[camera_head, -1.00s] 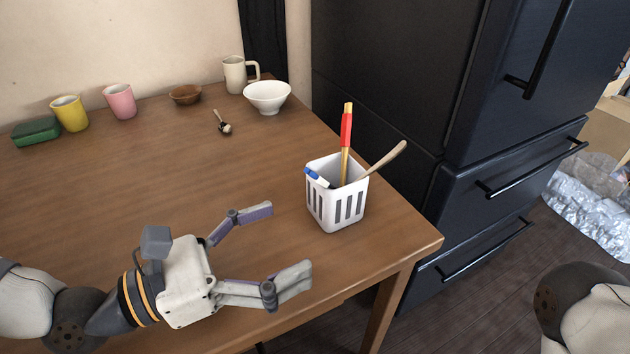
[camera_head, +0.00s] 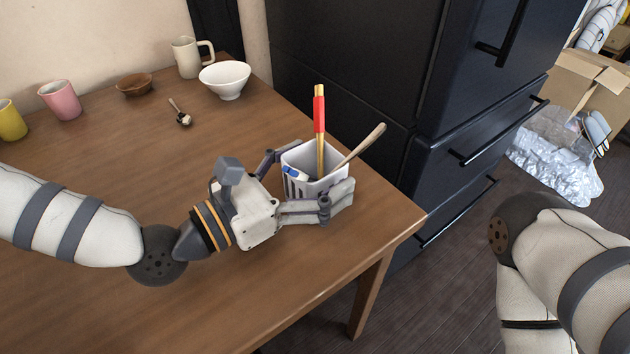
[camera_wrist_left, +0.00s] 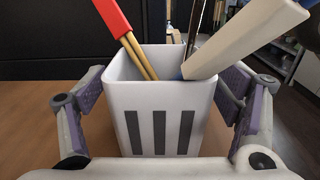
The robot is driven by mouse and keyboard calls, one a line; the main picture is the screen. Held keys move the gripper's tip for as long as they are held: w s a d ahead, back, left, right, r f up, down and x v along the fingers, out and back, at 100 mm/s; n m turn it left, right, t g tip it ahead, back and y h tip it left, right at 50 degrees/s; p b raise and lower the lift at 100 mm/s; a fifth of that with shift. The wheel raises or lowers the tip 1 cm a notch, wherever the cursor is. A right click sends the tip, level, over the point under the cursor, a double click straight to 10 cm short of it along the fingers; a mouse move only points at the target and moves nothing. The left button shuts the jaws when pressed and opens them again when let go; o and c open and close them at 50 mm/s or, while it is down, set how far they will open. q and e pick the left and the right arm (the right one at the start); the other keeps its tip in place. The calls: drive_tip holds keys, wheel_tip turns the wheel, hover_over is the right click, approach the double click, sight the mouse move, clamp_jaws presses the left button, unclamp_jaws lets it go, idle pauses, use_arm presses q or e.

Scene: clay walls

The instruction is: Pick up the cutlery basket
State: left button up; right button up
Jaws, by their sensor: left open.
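The cutlery basket (camera_head: 303,188) is a white, square holder with dark slots, upright near the right edge of the wooden table. It holds red-topped chopsticks (camera_head: 319,118), a wooden utensil (camera_head: 362,146) and a white-and-blue item (camera_head: 293,173). My left gripper (camera_head: 312,178) is open, with one finger on each side of the basket. In the left wrist view the basket (camera_wrist_left: 160,118) stands between the two fingers, with small gaps visible on both sides. Part of the basket's near side is hidden by the gripper in the head view. My right gripper is out of view.
The table (camera_head: 110,160) also bears a white bowl (camera_head: 225,80), a beige mug (camera_head: 188,57), a brown dish (camera_head: 135,85), a spoon (camera_head: 180,113), a pink cup (camera_head: 60,100) and a yellow cup (camera_head: 10,120). A dark fridge (camera_head: 350,70) stands close beyond the table's right edge.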

use_arm(q)
drive_tip(key=c, duration=1.3)
drive_tip(key=shift+o, duration=0.2)
drive_tip(key=shift+r, duration=0.15)
